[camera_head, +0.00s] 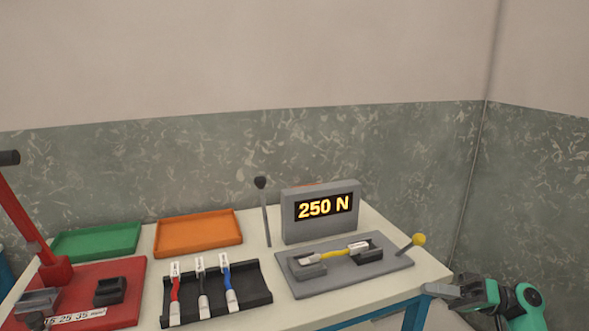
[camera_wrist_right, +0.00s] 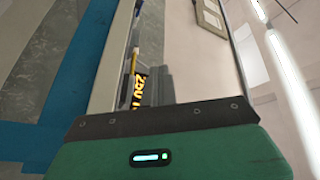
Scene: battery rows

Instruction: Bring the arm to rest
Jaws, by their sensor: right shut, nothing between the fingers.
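My right gripper (camera_head: 443,291) is at the lower right in the head view, beside the table's right edge and clear of everything on it. Its fingers are shut and hold nothing. The right wrist view looks along the gripper, with the display (camera_wrist_right: 142,90) small and tilted beyond it. My left gripper is not in view.
The table (camera_head: 350,305) carries a grey tester (camera_head: 290,287) with a yellow cable (camera_head: 335,254) and a "250 N" display (camera_head: 325,208). A black rack (camera_head: 262,291) holds three cables. A red press (camera_head: 125,300), green tray (camera_head: 95,241) and orange tray (camera_head: 198,233) stand left.

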